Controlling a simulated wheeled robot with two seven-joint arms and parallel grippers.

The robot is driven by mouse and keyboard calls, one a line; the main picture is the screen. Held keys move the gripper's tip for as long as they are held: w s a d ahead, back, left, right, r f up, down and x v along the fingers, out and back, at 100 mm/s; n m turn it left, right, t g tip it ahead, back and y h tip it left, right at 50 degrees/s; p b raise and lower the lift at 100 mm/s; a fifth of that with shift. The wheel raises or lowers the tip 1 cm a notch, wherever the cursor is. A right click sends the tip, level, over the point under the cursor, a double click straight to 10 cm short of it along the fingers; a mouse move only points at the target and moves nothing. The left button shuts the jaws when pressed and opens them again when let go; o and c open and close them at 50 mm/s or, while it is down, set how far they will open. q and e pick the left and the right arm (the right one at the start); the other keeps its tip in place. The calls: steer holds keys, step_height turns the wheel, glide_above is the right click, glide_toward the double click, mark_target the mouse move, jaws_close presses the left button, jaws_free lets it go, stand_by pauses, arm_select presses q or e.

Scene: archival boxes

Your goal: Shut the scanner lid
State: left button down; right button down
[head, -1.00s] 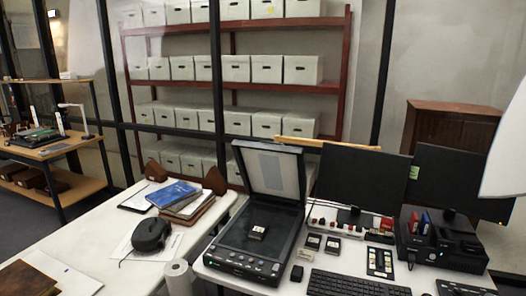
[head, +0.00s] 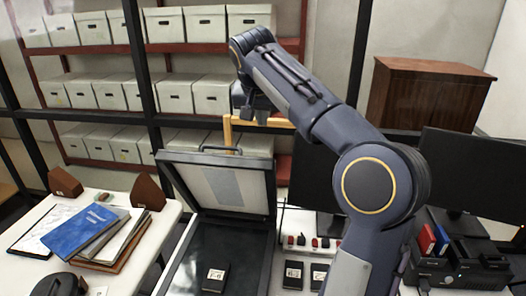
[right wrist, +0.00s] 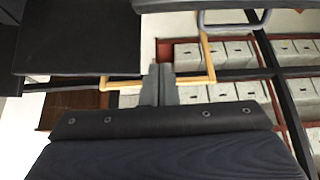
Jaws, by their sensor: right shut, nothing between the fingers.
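The scanner lid (head: 225,188) stands open, tilted up from the back of the black scanner (head: 190,262), with a handle on its top edge. A small dark labelled box (head: 215,278) lies on the scanner glass. My right gripper (head: 247,108) is up above the lid's top edge, apart from it in the picture, partly hidden by its own wrist. In the right wrist view its fingers (right wrist: 158,84) are together and empty, and the lid's edge with its handle (right wrist: 235,22) shows at the top. My left gripper is not in view.
Monitors (head: 468,178) stand right of the scanner behind my right arm. Small boxes (head: 293,274) lie beside the scanner. A blue book (head: 80,231) and papers lie on the left table. Shelves of archival boxes (head: 212,95) and a wooden cabinet (head: 425,92) stand behind.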

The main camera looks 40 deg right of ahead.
steer(key=x, duration=0.3)
steer(key=a+x, duration=0.1)
steer(key=x, duration=0.3)
steer(key=s+f+p+x, duration=0.1)
steer(key=x, duration=0.2)
steer(key=shift+w+a+f, duration=0.1)
steer(key=shift+f, duration=0.2)
steer(key=shift+a+f, duration=0.25)
steer(key=shift+f, duration=0.2)
